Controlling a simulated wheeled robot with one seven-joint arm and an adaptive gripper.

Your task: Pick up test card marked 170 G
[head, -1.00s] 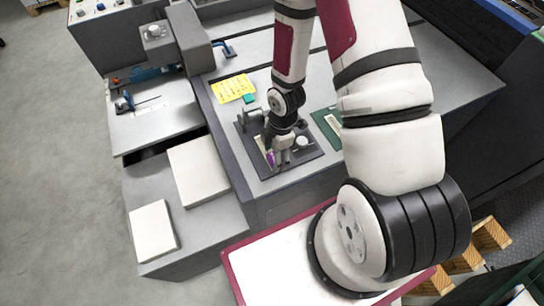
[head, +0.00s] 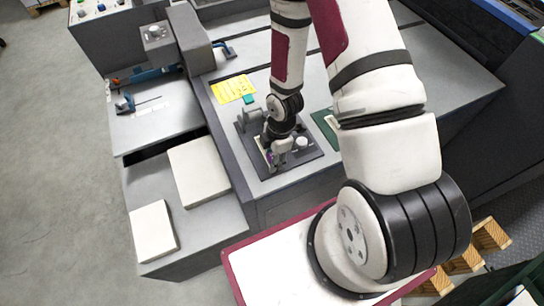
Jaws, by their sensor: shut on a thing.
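My gripper (head: 275,161) points down over a dark grey plate (head: 303,158) on the machine top and is shut on a small card. Only a small purple patch (head: 268,157) of this card shows beside the fingers. The rest of it is hidden, and no 170 G marking can be read. I cannot tell whether the card is touching the plate or clear of it.
A small grey device (head: 252,115) and a white knob (head: 302,143) sit close to my gripper. A yellow note (head: 233,89) lies behind. A green board (head: 326,124) lies to the right, partly behind my arm. Two white stacks (head: 199,172) (head: 153,231) stand at left.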

